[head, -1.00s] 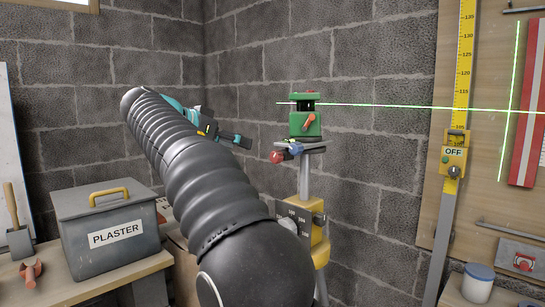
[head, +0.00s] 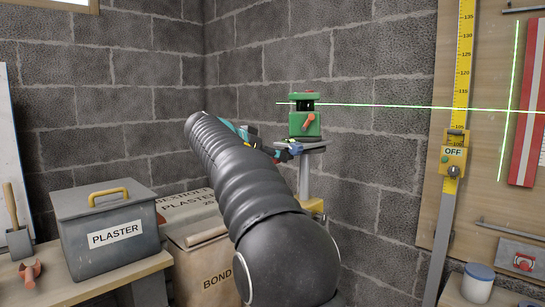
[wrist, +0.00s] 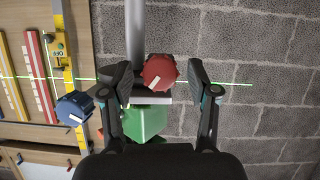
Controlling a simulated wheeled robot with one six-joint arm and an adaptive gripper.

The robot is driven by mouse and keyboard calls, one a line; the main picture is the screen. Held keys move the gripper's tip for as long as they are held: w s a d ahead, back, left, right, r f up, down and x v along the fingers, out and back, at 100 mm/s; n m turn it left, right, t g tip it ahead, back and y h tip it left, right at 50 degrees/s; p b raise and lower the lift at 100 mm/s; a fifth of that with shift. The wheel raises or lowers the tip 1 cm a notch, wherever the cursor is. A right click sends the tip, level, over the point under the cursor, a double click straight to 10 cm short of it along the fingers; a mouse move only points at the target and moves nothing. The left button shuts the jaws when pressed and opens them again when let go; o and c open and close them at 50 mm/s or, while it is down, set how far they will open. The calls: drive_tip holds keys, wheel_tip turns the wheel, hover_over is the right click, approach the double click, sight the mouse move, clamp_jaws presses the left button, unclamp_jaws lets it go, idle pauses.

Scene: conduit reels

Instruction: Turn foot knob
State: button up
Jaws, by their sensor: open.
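The green laser level (head: 305,122) stands on a small platform on a pole. In the wrist view the green body (wrist: 146,122) shows upside down behind the knobs. A red knob (wrist: 160,72) with a pale mark lies between the fingertips of my open gripper (wrist: 160,80), with gaps on both sides. A blue knob (wrist: 75,108) with a white mark is outside the left finger.
A plaster box (head: 112,236) stands on the bench at left, with bags to its right. A yellow measuring staff (head: 463,60) with an OFF box (head: 454,158) stands at right. A block wall is behind; a green laser line crosses it.

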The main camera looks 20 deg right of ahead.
drive_tip(key=shift+d, duration=0.15)
drive_tip(key=shift+c, duration=0.3)
clamp_jaws()
drive_tip(key=n+g+p, duration=0.1)
drive_tip(key=n+p, duration=0.1)
drive_tip(key=shift+w+p, duration=0.1)
drive_tip(key=shift+p, duration=0.3)
drive_tip(key=shift+o, duration=0.3)
unclamp_jaws()
